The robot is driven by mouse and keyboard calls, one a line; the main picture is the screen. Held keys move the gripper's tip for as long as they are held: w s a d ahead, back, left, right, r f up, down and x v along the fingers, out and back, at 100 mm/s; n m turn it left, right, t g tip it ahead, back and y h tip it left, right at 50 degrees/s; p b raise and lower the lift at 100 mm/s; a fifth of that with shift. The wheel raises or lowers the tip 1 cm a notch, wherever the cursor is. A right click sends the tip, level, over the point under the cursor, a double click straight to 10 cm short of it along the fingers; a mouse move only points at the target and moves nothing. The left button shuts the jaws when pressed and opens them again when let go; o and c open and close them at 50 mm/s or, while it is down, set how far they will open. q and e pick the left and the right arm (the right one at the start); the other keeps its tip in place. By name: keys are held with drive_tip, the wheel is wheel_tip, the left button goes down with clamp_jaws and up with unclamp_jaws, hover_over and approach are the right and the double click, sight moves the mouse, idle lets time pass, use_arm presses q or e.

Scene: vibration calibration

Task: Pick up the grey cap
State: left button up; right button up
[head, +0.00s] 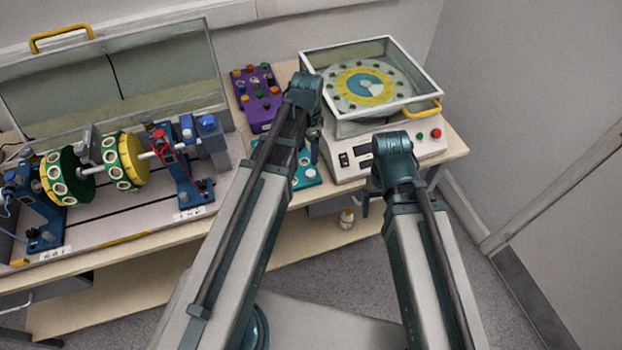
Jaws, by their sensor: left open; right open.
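I cannot pick out the grey cap with certainty. Small coloured caps or knobs sit on a purple block (262,119) at the back middle, and a few pale ones are on a teal block (301,186) in front of it. My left arm covers part of the teal block. My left gripper (314,150) is open and mostly hidden by its own arm, near the teal block. My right gripper (364,203) is open, partly hidden, and hangs by the bench's front edge below the white machine. I see nothing held in either.
A white machine (430,151) with a clear-walled box and yellow-blue disc (363,86) stands right. A rotor rig with green-yellow discs (127,160) and an open clear cover (160,70) fills the left.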

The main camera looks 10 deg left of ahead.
sight(309, 173)
use_arm(q)
drive_tip(key=shift+w+d+f+b, duration=0.1)
drive_tip(key=shift+w+f+b, duration=0.05)
drive_tip(key=shift+f+b, duration=4.95)
drive_tip(key=shift+f+p, duration=0.15)
drive_tip(key=shift+p, duration=0.25)
clamp_jaws()
